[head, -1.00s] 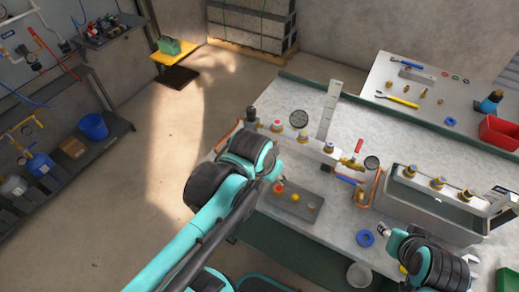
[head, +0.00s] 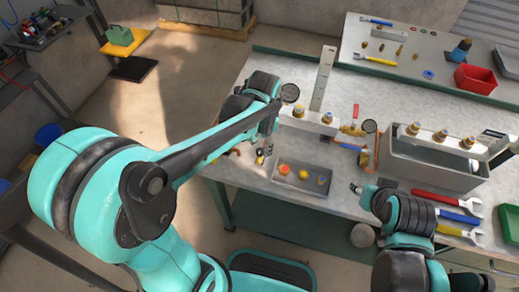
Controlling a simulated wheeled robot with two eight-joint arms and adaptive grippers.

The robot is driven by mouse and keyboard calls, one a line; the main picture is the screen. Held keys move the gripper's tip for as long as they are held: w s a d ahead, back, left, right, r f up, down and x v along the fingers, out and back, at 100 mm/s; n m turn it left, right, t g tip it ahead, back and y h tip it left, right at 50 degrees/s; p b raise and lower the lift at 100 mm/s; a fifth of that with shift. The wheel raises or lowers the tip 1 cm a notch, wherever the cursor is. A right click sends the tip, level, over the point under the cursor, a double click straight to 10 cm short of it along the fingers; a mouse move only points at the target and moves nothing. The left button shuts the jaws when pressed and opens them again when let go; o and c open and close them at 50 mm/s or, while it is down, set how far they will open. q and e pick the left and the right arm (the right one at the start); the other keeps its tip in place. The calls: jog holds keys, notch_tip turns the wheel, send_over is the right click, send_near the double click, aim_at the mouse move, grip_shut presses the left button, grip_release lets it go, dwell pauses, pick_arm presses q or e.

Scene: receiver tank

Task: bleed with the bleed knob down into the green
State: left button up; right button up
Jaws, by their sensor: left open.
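A white manifold block (head: 309,122) with brass fittings stands on the grey workbench (head: 215,165). A round dark-faced gauge (head: 290,92) rises above its left part, and a second gauge (head: 369,126) stands at its right end. The gauge markings are too small to read. My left wrist covers the manifold's left end, and I cannot make out the bleed knob. My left gripper (head: 263,154) is open and points down, in front of the manifold's left end. My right gripper (head: 356,188) is low over the bench's front, right of the small tray; its jaws are too small to judge.
A grey tray (head: 311,189) with orange and yellow pieces lies in front of the manifold. A grey tank (head: 400,163) with brass fittings stands at right, with red- and blue-handled wrenches (head: 437,196) before it. A back table holds a red bin (head: 474,78).

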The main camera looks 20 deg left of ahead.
pick_arm(q)
jog(key=shift+f, duration=0.8)
grip_shut()
jog(key=shift+n, duration=0.5)
jog(key=n, duration=0.2)
jog(key=shift+n+p, duration=0.6)
jog(key=shift+n, duration=1.7)
